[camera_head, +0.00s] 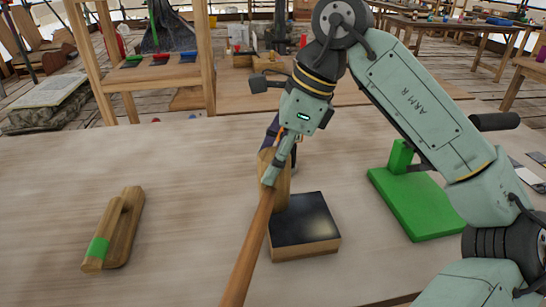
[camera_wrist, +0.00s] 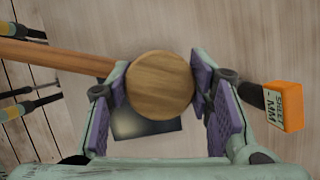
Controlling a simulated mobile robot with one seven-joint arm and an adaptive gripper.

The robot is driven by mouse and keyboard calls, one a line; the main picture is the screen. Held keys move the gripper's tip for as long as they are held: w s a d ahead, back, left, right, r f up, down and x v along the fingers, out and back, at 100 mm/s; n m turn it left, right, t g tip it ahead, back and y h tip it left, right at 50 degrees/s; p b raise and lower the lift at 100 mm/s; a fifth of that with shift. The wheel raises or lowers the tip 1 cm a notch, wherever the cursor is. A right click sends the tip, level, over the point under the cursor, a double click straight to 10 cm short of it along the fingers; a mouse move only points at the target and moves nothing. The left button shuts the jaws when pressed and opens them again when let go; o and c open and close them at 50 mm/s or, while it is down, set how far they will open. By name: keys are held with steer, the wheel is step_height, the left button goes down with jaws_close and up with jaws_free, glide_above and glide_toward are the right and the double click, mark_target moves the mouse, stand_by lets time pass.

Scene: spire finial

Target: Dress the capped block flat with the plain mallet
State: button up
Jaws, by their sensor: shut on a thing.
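My gripper (camera_head: 278,165) is shut on the wooden mallet. The mallet's round head (camera_wrist: 161,86) sits between the purple finger pads in the wrist view, and its long handle (camera_head: 250,245) slopes toward the front of the table. The capped block (camera_head: 303,222) is a pale wooden block with a dark, shiny top. It rests on the table just below and right of the mallet head in the head view. In the wrist view its dark top (camera_wrist: 145,125) is partly hidden by the head and a finger. I cannot tell whether head and block touch.
A wooden tool with a green band (camera_head: 118,228) lies on the table (camera_head: 185,190) at left. A green stand (camera_head: 415,210) with an upright post is at right, beside my arm. An orange labelled box (camera_wrist: 284,105) shows in the wrist view. The table between tool and block is clear.

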steer(key=shift+r, duration=0.15)
step_height(320, 180, up, 4)
steer(key=p, duration=0.3)
steer(key=shift+r, duration=0.1)
steer(key=shift+a, duration=0.1)
stand_by(0.5)
